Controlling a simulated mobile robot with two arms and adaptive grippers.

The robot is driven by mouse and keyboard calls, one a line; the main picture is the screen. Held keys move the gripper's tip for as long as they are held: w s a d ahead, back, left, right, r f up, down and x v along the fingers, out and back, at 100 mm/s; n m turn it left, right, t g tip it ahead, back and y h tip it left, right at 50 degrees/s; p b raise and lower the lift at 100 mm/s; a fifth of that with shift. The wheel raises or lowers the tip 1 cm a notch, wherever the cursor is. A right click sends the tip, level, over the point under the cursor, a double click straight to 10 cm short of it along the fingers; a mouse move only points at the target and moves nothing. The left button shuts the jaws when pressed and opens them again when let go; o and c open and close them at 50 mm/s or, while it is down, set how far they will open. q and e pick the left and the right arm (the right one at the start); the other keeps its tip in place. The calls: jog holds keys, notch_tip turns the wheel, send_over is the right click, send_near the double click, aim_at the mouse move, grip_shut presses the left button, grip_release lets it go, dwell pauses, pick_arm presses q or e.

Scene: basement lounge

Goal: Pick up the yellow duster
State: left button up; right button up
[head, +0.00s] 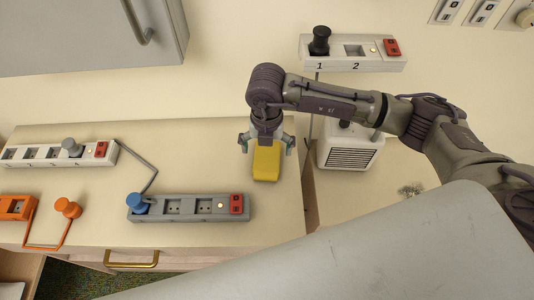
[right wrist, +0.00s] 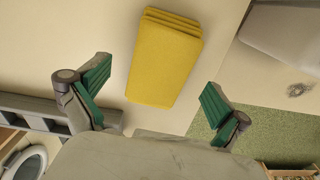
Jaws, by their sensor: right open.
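The yellow duster (head: 266,163) lies on the light tabletop near its right edge in the head view. It looks like a folded yellow block, and its layers show in the right wrist view (right wrist: 165,58). My right gripper (head: 267,146) is above the duster with a finger on either side of it in the head view. In the right wrist view the green finger pads (right wrist: 155,88) are wide apart, with the duster beyond and between them; nothing is held. My left gripper is not in view.
A grey power strip (head: 188,208) with a blue plug lies in front of the duster. A white strip (head: 45,154) and an orange plug (head: 67,207) are at the left. A white heater-like box (head: 350,150) stands just right of the duster. Another strip (head: 375,58) is at the back.

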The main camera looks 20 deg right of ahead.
aim_at(267, 154)
notch_tip(267, 154, down, 2)
jog(key=shift+f+p, duration=0.2)
jog(key=shift+p, duration=0.1)
jog(key=shift+w+f, duration=0.1)
jog(key=shift+f, duration=0.35)
jog(key=shift+c, duration=0.2)
jog(key=c, duration=1.2)
notch_tip(267, 154, up, 9)
jog(key=shift+f+b, duration=0.1)
jog(key=shift+b, duration=1)
jog(key=shift+r, duration=0.65)
